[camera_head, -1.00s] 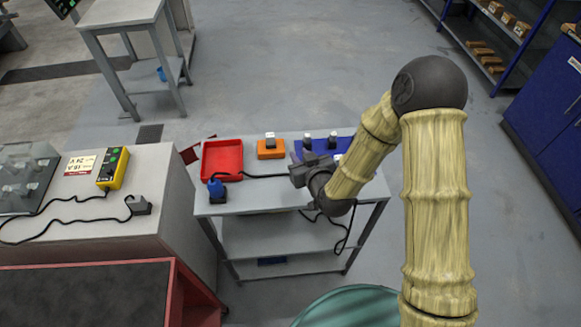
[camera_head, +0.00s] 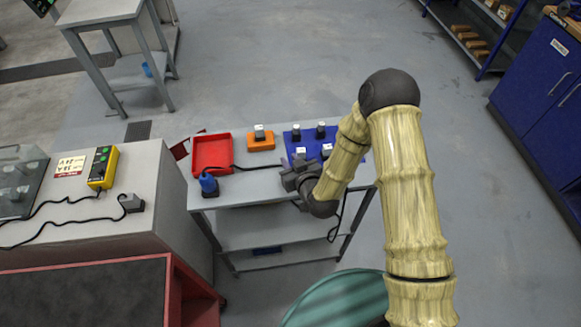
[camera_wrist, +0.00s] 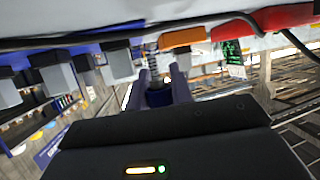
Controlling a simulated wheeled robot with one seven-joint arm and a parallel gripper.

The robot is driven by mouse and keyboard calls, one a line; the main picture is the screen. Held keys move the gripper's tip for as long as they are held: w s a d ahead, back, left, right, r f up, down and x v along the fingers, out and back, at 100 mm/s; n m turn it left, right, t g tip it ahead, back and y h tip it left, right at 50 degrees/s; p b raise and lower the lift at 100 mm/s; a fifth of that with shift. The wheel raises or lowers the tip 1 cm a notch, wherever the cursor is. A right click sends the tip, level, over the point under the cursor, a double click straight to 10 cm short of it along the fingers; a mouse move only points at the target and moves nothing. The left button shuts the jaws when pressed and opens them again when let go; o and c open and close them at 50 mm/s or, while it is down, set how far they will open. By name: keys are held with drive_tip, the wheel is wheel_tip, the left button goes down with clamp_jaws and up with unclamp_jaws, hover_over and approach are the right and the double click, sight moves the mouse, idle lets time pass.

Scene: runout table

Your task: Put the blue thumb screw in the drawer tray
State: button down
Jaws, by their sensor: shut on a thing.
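My gripper (camera_head: 288,178) is over the front part of the grey table, to the right of the red tray (camera_head: 198,165). In the wrist view my gripper (camera_wrist: 156,80) is shut on the blue thumb screw (camera_wrist: 158,98). Its blue head is between the fingers and its threaded shank (camera_wrist: 154,62) points away from my wrist. In the head view the screw is hidden by my gripper and arm. The red tray is shallow, looks empty, and sits at the table's left end; a red edge (camera_wrist: 288,16) also shows at the wrist view's upper right.
A blue mat (camera_head: 297,134) with several white-topped blocks lies right of an orange block (camera_head: 261,142). A grey cabinet (camera_head: 120,225) adjoins the table's left.

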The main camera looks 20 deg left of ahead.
wheel_tip(320, 180, down, 3)
drive_tip(key=shift+a+f+p, duration=0.1)
drive_tip(key=shift+p, duration=0.25)
drive_tip(key=shift+f, duration=0.1)
